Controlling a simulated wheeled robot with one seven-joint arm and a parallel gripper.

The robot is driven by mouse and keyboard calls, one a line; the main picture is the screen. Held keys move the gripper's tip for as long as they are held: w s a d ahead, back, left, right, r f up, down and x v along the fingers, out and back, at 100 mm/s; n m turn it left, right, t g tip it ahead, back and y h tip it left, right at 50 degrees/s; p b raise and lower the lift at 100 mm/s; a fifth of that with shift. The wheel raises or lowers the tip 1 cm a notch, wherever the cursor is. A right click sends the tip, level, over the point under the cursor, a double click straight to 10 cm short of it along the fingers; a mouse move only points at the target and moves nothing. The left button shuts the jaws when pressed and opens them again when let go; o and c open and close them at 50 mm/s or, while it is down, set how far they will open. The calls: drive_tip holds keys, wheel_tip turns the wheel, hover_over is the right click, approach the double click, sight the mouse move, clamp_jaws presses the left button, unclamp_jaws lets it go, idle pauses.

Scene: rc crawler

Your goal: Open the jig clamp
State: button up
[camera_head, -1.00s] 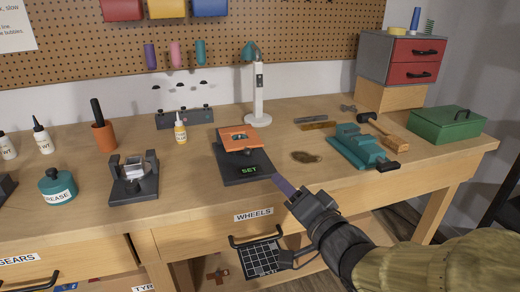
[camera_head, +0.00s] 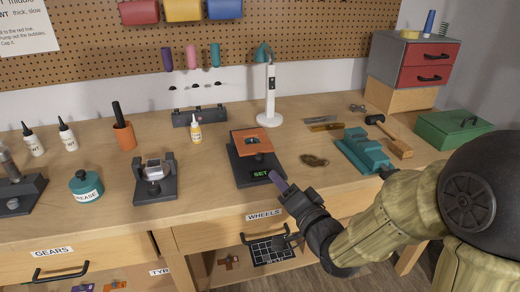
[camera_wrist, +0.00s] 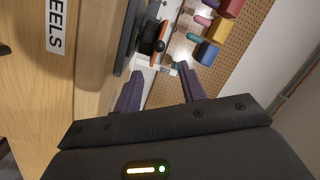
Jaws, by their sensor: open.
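A dark grey jig (camera_head: 155,187) stands on the bench left of centre, with a silver block (camera_head: 153,170) between its two uprights. A black device (camera_head: 245,168) with a green "SET" display and an orange plate (camera_head: 252,141) on top stands to its right. I cannot tell for sure which one carries the jig clamp. My gripper (camera_head: 278,182) is at the front edge of the bench, just in front of the "SET" device and apart from the grey jig. In the wrist view my gripper (camera_wrist: 160,90) has its two purple fingers apart with nothing held.
A teal vise (camera_head: 362,152) and green box (camera_head: 452,130) stand on the right. The wheels drawer (camera_head: 230,240) is below the front edge.

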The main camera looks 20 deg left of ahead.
sight(262, 161)
drive_tip(key=shift+w+a+r+p, duration=0.15)
drive_tip(key=shift+w+a+p, duration=0.05)
drive_tip(key=shift+p, duration=1.05)
drive_tip(key=p+x, duration=0.2)
drive_tip(key=x, duration=0.9)
drive_tip(key=shift+w+a, duration=0.2)
drive_tip(key=shift+w, duration=0.05)
drive_tip(key=shift+c, duration=0.4)
clamp_jaws()
